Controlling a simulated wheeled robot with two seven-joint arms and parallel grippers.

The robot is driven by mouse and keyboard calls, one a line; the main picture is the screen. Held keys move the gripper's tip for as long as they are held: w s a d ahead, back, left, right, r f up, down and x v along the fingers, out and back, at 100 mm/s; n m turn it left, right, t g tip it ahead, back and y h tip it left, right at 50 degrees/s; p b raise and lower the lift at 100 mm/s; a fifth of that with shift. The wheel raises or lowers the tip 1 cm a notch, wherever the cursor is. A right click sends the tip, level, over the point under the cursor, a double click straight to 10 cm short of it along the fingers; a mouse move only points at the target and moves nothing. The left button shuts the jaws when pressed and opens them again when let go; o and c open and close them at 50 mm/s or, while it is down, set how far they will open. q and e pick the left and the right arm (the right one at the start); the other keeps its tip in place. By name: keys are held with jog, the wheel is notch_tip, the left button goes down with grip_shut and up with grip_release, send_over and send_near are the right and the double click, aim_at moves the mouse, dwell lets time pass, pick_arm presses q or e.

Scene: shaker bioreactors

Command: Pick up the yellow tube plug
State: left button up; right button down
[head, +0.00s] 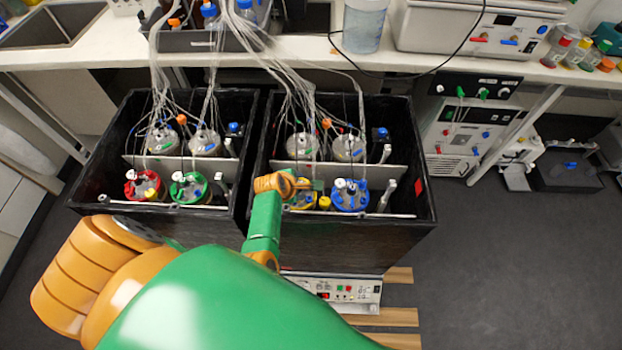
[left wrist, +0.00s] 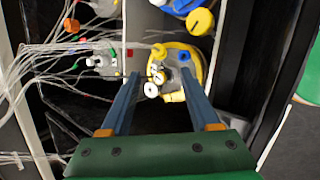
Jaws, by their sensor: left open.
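The yellow tube plug (head: 324,202) stands between the yellow-lidded vessel (head: 303,201) and the blue-lidded vessel (head: 350,196) in the right black box. In the left wrist view the plug (left wrist: 200,21) is a round yellow cap, beyond and to the right of the fingertips. My left gripper (left wrist: 160,75) is open and empty, its blue fingers pointing toward the yellow-lidded vessel (left wrist: 172,62). In the head view my arm's orange wrist hides part of that vessel, and the fingers are hard to make out. My right gripper is not in view.
The right box (head: 400,220) and the left box (head: 100,200) have raised dark walls. Vessels with red and green lids (head: 190,188) stand in the left box. Many thin tubes (head: 300,90) hang from the bench (head: 300,50). A divider crosses each box.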

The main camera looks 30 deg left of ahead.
pick_arm(q)
jog(key=n+b, duration=0.1)
jog(key=b, duration=0.9)
send_over(309, 195)
notch_tip(309, 195, down, 6)
jog(key=shift+f, duration=0.1)
jog(key=shift+w+f, duration=0.2)
jog(key=shift+w, duration=0.25)
jog(key=shift+r, duration=0.3)
grip_shut()
